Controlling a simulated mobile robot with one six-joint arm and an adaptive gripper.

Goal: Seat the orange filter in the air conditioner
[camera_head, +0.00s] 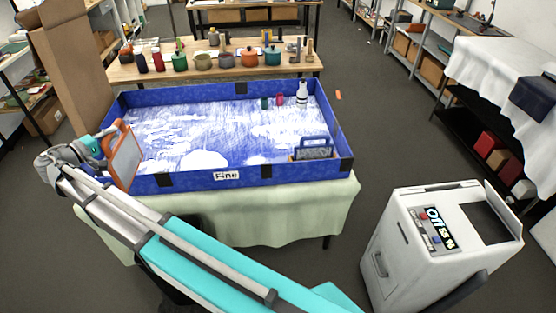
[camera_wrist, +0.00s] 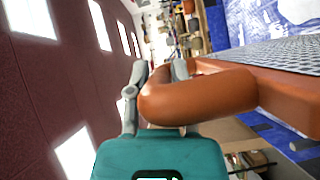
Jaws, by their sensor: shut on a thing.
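The orange filter (camera_head: 126,159) has an orange frame and handle around a grey mesh. My gripper (camera_head: 106,139) is shut on its handle and holds it upright at the left end of the blue-walled tray. In the wrist view the thick orange handle (camera_wrist: 200,96) passes between the fingers of my gripper (camera_wrist: 160,72), with part of the mesh at right. The air conditioner (camera_head: 400,240) is a white box on the floor at lower right, far from the filter. A dark opening (camera_head: 487,222) shows in its top, beside a panel reading "Off".
The tray (camera_head: 290,172), marked "Fine", stands on a cloth-covered table (camera_head: 290,205). It holds a blue-framed filter (camera_head: 314,149) and small bottles (camera_head: 302,93). Pots and bottles fill a table behind (camera_head: 220,72). A tall cardboard piece (camera_head: 75,65) stands at left. Floor shows between table and air conditioner.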

